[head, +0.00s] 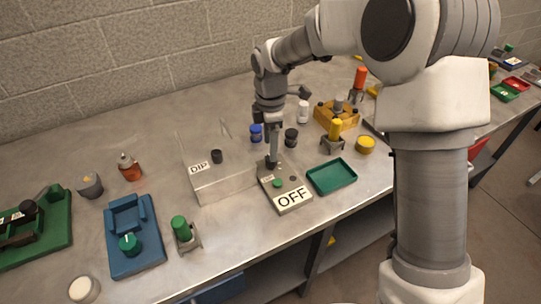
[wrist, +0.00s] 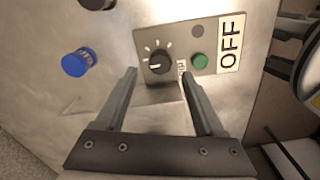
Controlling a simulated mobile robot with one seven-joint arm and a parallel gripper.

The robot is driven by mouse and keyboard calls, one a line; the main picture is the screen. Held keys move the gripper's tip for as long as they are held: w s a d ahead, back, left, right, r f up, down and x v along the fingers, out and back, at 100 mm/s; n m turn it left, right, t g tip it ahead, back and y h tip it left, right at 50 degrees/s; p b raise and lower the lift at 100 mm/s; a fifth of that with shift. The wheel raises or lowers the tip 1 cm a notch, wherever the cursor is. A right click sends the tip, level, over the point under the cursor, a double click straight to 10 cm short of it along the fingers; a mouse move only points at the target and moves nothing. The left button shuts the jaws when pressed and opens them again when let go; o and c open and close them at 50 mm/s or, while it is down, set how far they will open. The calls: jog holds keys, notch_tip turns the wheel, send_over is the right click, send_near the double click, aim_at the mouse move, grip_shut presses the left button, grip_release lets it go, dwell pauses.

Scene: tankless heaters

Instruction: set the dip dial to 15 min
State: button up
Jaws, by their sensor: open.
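A grey control panel (head: 288,197) with a large OFF label lies on the bench. In the wrist view the panel (wrist: 210,30) carries a black dial (wrist: 160,62) with white ticks around it, a green button (wrist: 200,61) and a small white label too blurred to read. The dial's exact setting is hard to tell. A clear box (head: 225,182) with a DIP label stands left of the panel. My gripper (head: 271,163) points down at the panel's far end. In the wrist view my gripper (wrist: 157,75) is open, its fingertips either side of the dial; contact cannot be told.
A green tray (head: 331,178) lies close right of the panel. Blue-topped (head: 256,133) and black-topped (head: 291,137) containers stand behind it. A yellow-topped holder (head: 334,134) is further right. Bare bench lies in front of the clear box.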

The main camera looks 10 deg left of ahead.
jog(key=shift+f, duration=2.15)
jog(key=shift+c, duration=0.3)
grip_shut()
